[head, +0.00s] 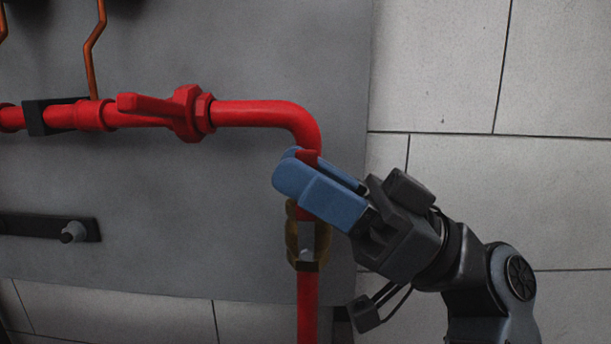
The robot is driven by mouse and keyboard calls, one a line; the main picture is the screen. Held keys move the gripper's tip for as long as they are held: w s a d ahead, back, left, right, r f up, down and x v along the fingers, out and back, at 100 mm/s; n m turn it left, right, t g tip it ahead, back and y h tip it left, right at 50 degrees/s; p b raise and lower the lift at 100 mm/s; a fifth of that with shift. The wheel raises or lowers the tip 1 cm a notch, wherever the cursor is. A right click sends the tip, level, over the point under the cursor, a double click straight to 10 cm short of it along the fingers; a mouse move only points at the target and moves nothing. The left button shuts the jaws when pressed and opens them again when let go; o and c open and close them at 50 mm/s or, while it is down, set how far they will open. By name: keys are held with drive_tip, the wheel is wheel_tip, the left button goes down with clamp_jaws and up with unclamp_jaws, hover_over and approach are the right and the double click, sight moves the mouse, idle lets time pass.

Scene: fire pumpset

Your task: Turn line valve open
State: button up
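My gripper (298,168), with blue fingers, is at the vertical red pipe just below the elbow. A darker red piece (308,157) shows between its fingertips. I cannot tell whether it is a valve handle or part of the pipe, or whether the fingers press on it. A brass-coloured valve body (307,240) is on the vertical pipe directly below the fingers, and its upper part is hidden by them. Another valve (188,113), red, is on the horizontal pipe to the left. Its red lever (150,105) lies nearly along the pipe, pointing left.
The red pipe (260,112) runs along the grey panel (180,210) and bends down at the elbow. A black bracket (45,117) holds it at the left. A dark bar with a grey knob (73,232) is at lower left.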

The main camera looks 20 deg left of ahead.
drive_tip(key=v, duration=0.7)
drive_tip(key=shift+d+b, duration=0.3)
drive_tip(key=shift+w+f, duration=0.1)
drive_tip(key=shift+f, duration=0.2)
